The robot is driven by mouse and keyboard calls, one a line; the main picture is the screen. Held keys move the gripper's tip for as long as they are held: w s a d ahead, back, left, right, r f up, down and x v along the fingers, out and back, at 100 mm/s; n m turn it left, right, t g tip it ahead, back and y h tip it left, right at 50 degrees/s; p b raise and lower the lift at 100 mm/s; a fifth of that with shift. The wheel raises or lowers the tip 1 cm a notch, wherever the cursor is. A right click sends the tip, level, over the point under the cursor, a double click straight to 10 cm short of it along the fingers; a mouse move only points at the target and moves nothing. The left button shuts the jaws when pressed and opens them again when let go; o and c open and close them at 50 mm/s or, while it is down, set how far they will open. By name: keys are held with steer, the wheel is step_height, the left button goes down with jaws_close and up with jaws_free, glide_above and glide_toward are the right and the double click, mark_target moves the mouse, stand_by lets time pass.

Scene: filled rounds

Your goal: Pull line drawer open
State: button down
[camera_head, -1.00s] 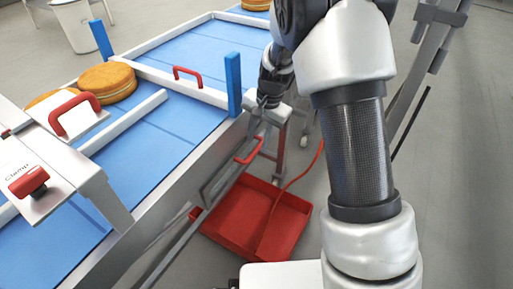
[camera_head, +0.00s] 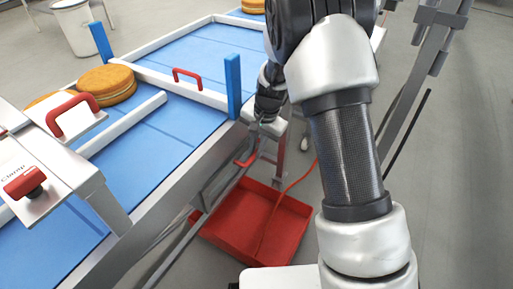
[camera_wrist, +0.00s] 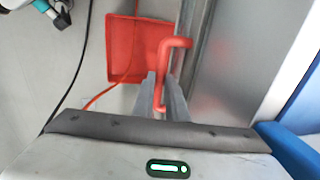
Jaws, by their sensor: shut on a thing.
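The line drawer's red handle (camera_head: 246,160) sits on the grey side of the conveyor line, below the tall blue post. In the wrist view the red handle (camera_wrist: 178,43) is a bent bar that runs down between my fingers. My gripper (camera_wrist: 161,92) is shut on the lower part of this bar. In the head view my gripper (camera_head: 257,130) is small and partly hidden by my own wrist. The grey metal face beside the handle (camera_wrist: 235,60) shows in the wrist view. How far the drawer stands out is hard to tell.
A red tray (camera_head: 285,215) lies on the floor below the handle, with a red cable over it. The blue line (camera_head: 150,145) carries round cakes (camera_head: 107,85). A metal clamp with a red knob (camera_head: 24,182) stands at left.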

steer(key=s+d+b, duration=0.2)
steer(key=s+d, duration=0.5)
steer(key=d, duration=0.4)
steer(key=s+d+b, duration=0.2)
steer(key=s+d, duration=0.6)
steer(key=d, duration=0.3)
steer(key=shift+d+b, duration=0.35)
steer(key=shift+s, duration=0.1)
steer(key=c, duration=1.8)
jaws_free()
steer(key=shift+o, duration=0.2)
steer(key=shift+r, duration=0.1)
step_height(320, 180, up, 17)
steer(key=s+d+p, duration=0.1)
steer(key=d+p, duration=0.1)
steer(key=p, duration=0.3)
steer(key=shift+s+d, duration=0.35)
steer(key=shift+s, duration=0.05)
